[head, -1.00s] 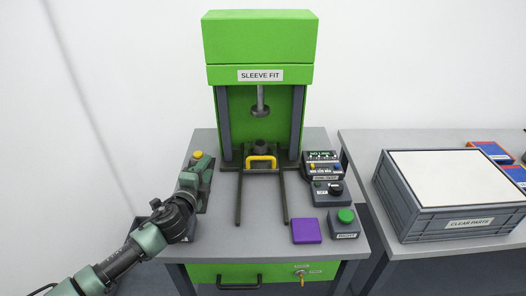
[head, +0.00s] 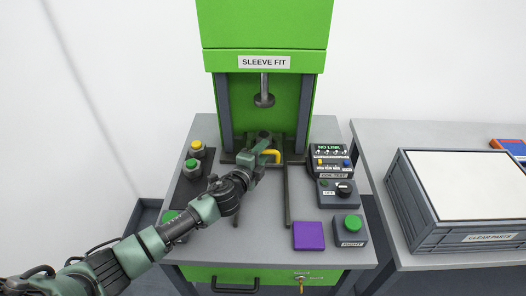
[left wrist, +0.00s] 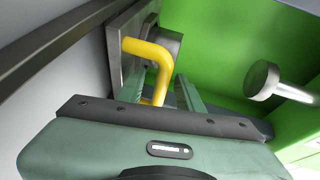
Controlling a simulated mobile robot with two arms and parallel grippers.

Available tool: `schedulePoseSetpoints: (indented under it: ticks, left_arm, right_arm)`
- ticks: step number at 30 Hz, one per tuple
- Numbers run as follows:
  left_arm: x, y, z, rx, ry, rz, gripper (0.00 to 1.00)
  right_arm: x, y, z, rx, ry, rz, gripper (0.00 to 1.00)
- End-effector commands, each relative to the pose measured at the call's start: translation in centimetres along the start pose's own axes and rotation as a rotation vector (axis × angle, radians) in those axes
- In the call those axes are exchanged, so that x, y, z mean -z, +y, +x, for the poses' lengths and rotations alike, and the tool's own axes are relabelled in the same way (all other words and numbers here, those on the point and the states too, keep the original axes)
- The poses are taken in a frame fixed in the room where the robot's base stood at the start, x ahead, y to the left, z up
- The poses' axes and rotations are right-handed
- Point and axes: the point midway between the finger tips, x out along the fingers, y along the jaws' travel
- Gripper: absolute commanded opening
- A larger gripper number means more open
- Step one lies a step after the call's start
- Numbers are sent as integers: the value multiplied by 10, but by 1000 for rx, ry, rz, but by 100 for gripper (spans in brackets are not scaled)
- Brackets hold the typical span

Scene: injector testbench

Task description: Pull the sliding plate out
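The sliding plate is a dark grey plate at the inner end of two rails, under the green press; it shows in the left wrist view (left wrist: 122,42). Its yellow handle (head: 274,154) is partly hidden by my left gripper (head: 262,150) in the head view. In the left wrist view the handle (left wrist: 150,52) runs down between the two green fingers (left wrist: 162,88) of my left gripper. The fingers look apart, with gaps beside the handle. My right gripper is not in view.
The press ram (head: 264,98) hangs above the plate. Button boxes (head: 193,165) stand left of the rails. Control boxes (head: 336,190) and a purple pad (head: 308,236) lie to the right. The right-hand rail (head: 287,195) stretches forward over clear table.

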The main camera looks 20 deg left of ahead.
Motion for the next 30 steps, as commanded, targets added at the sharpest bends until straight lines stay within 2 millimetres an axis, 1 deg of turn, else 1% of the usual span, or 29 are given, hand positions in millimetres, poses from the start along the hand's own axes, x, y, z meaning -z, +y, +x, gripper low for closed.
schedulePoseSetpoints:
  ticks: [1, 3, 5, 9, 11, 12, 13, 19, 30]
  left_arm:
    - [0, 0, 2, -1, 0, 0, 36]
    - [0, 0, 4, -1, 1, 0, 36]
    - [0, 0, 4, -1, 1, 0, 36]
    - [0, 0, 4, 0, 1, 0, 36]
    - [0, 0, 4, 0, 1, 0, 19]
    - [0, 0, 4, 0, 0, 0, 8]
    - [0, 0, 4, 0, 0, 0, 0]
    - [0, 0, 4, -1, 0, 0, 0]
    - [0, 1, 4, -2, 0, 0, 0]
  right_arm:
    - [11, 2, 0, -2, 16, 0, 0]
    - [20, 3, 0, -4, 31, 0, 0]
    - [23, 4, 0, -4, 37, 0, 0]
    - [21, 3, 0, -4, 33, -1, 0]
    - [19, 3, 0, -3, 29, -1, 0]
    - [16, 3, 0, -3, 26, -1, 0]
    - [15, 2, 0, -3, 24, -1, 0]
    - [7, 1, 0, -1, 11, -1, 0]
    - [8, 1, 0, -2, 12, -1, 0]
